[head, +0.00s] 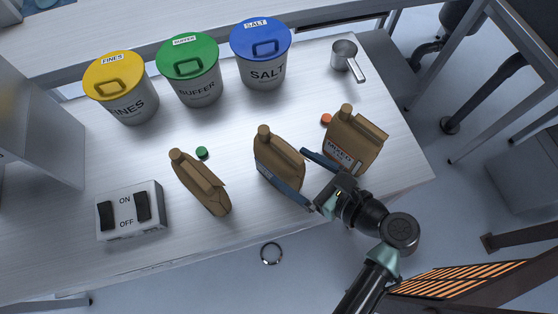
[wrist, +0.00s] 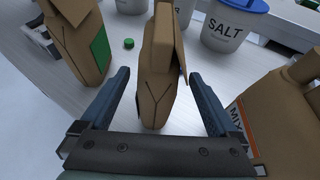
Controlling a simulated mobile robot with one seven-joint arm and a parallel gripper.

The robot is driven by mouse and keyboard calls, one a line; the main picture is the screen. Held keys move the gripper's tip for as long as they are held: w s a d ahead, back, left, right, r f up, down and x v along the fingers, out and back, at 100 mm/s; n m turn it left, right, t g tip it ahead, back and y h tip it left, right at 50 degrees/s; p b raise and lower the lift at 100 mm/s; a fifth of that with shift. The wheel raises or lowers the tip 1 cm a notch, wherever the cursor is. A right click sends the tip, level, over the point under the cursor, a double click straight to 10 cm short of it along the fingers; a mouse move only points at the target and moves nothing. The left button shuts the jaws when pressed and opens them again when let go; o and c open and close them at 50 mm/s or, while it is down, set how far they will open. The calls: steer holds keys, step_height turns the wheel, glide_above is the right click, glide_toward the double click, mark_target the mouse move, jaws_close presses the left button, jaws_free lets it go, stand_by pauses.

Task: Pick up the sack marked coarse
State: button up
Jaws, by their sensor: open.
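Three brown sacks with spouts stand on the bench, and no label reading "coarse" can be made out. The middle sack (head: 277,152) is seen nearly edge-on in the wrist view (wrist: 157,85), with a bit of blue on its right side. The left sack (head: 199,182) shows a green patch in the wrist view (wrist: 75,40). The right sack (head: 357,140) has an orange-edged label that seems to read "MIXED". My gripper (head: 288,165) is open, with one blue finger on each side of the middle sack. Both fingers show in the wrist view (wrist: 160,80), apparently clear of the sack.
Lidded tubs stand at the back: yellow FINES (head: 124,103), green BUFFER (head: 196,88) and blue SALT (head: 265,70). A metal scoop (head: 345,58) is at the back right. A switch box (head: 131,212) stands front left. Small green (head: 202,153) and orange (head: 326,119) caps lie between the sacks.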

mark_target(279, 158)
steer(key=x, duration=0.5)
steer(key=shift+a+r, duration=0.15)
jaws_close()
steer(key=shift+w+r, duration=0.1)
steer(key=shift+r, duration=0.05)
stand_by(0.4)
